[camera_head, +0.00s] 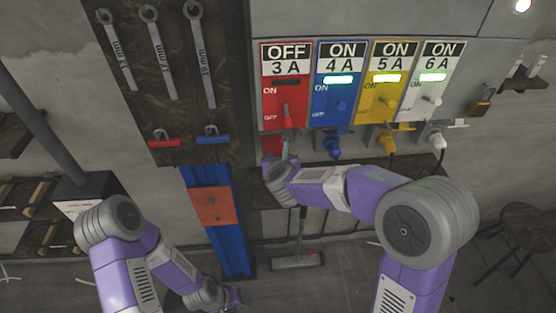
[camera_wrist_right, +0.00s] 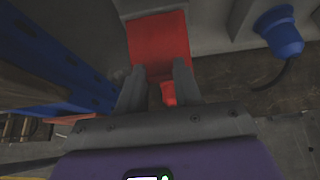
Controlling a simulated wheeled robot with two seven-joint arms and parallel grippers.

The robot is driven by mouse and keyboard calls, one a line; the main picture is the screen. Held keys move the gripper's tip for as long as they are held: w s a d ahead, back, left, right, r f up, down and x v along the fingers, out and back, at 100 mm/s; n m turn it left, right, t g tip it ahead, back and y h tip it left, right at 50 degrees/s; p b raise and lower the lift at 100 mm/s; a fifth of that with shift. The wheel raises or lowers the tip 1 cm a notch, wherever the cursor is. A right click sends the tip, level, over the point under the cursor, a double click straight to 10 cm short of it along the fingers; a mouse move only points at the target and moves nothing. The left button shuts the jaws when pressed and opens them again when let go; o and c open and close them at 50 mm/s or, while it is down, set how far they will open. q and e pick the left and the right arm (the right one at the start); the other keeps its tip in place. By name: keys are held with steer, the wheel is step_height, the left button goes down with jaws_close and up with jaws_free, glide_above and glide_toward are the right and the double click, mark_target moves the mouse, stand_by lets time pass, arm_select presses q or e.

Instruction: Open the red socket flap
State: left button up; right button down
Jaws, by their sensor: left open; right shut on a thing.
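The red panel (camera_head: 285,92) hangs on the wall and reads OFF and 3 A, with a dark indicator. My right gripper (camera_head: 287,146) is at the red socket below this panel. In the right wrist view the red flap (camera_wrist_right: 160,42) lies just ahead of the two fingers, and my right gripper (camera_wrist_right: 159,84) is shut on it. A smaller red part (camera_wrist_right: 168,94) shows between the fingers. The flap's hinge and how far it is swung are hard to tell. My left gripper (camera_head: 232,298) is low at the bottom edge, open and away from the panels.
Blue (camera_head: 334,105), yellow (camera_head: 382,104) and white (camera_head: 427,95) panels stand to the right, reading ON with lit green indicators and plugs below. Wrenches (camera_head: 158,52) hang on a board at left. A blue upright (camera_head: 225,240) is below it.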

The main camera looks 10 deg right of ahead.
steer(key=shift+w+r, duration=0.25)
steer(key=shift+r, duration=0.35)
steer(key=c, duration=1.1)
jaws_free()
steer(key=o, duration=0.3)
steer(key=shift+w+f, duration=0.1)
steer(key=shift+f, duration=0.1)
steer(key=shift+o, duration=0.2)
steer(key=shift+f, duration=0.1)
steer(key=s+r, duration=0.1)
steer(key=s, duration=1.3)
steer(key=shift+s+r, duration=0.3)
steer(key=shift+s, duration=0.1)
steer(key=shift+c, duration=0.4)
